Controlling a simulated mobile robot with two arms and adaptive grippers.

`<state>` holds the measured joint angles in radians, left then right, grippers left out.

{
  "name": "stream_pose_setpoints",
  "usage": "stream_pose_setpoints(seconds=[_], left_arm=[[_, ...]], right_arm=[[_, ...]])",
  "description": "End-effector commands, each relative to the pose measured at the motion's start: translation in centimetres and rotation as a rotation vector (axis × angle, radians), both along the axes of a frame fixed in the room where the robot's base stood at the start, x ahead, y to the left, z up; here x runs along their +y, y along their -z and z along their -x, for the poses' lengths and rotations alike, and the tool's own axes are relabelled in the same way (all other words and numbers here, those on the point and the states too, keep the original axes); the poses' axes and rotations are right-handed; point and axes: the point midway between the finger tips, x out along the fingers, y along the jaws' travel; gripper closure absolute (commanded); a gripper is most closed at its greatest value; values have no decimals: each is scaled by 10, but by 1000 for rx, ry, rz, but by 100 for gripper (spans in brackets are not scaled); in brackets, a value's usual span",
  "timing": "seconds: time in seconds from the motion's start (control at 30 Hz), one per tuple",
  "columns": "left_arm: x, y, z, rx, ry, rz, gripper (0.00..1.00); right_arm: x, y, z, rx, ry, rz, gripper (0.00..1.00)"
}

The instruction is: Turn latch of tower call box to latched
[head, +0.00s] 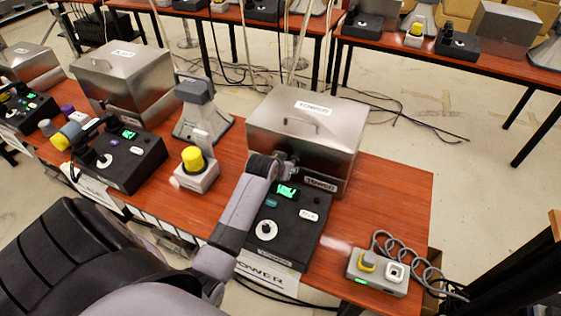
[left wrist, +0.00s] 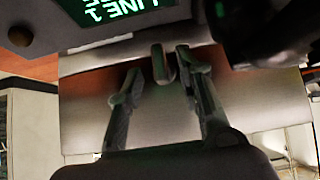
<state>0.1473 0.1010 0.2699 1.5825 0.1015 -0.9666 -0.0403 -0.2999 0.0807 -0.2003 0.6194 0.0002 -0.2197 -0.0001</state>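The tower call box (head: 330,130) is a brushed metal box on the red-brown table, with a TOWER plate on its lower front. My left gripper (head: 288,166) is at its front face and covers the latch area in the head view. In the left wrist view the metal face (left wrist: 85,110) fills the background. A small dark rounded tab (left wrist: 162,64), apparently the latch, lies between the spread fingers of my left gripper (left wrist: 158,76), nearer the right-hand finger. Contact cannot be told. My right gripper is not in view.
A black console (head: 290,235) with a green display stands directly before the box. A base with a yellow knob (head: 193,160) is to its left; a grey cabled unit (head: 377,272) is at the front right. The table's right end (head: 400,200) is bare.

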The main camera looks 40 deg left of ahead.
Motion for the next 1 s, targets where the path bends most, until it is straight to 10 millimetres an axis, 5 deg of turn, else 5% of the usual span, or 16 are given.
stream_pose_setpoints(seconds=[0.43,1.0], left_arm=[[-11,-52,51,-1,-1,0,67],[-13,-60,59,1,-1,1,67]], right_arm=[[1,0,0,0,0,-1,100],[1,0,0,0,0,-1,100]])
